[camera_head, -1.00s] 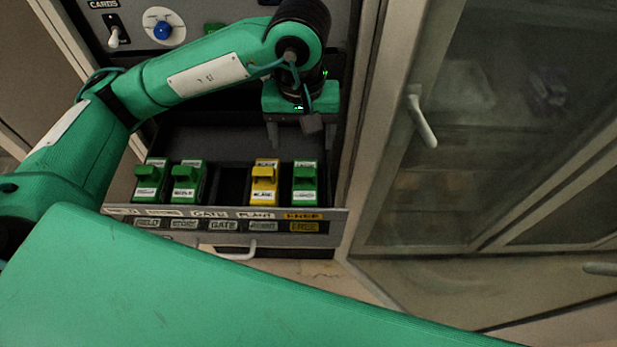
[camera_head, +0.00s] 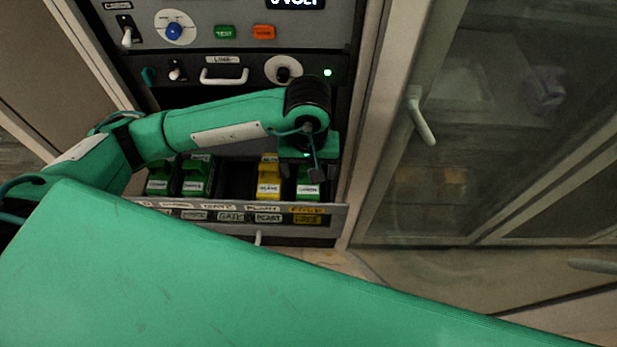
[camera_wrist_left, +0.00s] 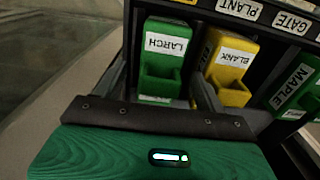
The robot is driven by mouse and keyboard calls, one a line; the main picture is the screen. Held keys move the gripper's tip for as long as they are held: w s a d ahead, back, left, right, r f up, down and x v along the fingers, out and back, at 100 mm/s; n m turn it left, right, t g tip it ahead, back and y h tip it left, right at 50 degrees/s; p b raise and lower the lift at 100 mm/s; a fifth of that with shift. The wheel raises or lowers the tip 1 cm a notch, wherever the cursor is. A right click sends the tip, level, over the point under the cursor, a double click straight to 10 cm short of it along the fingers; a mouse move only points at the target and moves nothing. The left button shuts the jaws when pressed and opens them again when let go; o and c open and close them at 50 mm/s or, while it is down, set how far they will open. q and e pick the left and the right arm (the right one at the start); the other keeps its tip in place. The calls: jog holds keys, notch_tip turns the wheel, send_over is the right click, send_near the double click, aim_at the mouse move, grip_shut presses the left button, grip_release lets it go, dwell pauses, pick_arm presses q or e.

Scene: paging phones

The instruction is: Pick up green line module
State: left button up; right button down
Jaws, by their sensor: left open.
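A green module labelled LARCH (camera_wrist_left: 165,60) stands in the rightmost occupied slot of the drawer. It also shows in the head view (camera_head: 308,190), partly hidden by my gripper. My left gripper (camera_head: 302,176) is open just above it, pointing down. In the left wrist view its fingers lie on either side of the LARCH module, one reaching into the gap by the yellow module; contact cannot be told. A yellow module labelled BLANK (camera_wrist_left: 232,65) stands beside it. Other green modules stand further left (camera_head: 197,180) (camera_head: 159,181); one labelled MAPLE (camera_wrist_left: 297,90) shows at the wrist view's edge. My right gripper is out of view.
The open drawer's front edge (camera_head: 230,206) carries name labels. An empty slot (camera_head: 233,181) lies left of the yellow module. Above is a panel with a blue knob (camera_head: 174,32), a handle (camera_head: 223,76) and switches. A glass-doored cabinet (camera_head: 470,130) stands to the right.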

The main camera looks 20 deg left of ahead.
pick_arm(q)
jog(key=shift+f, duration=0.75)
jog(key=c, duration=1.3)
jog(key=shift+r, duration=0.1)
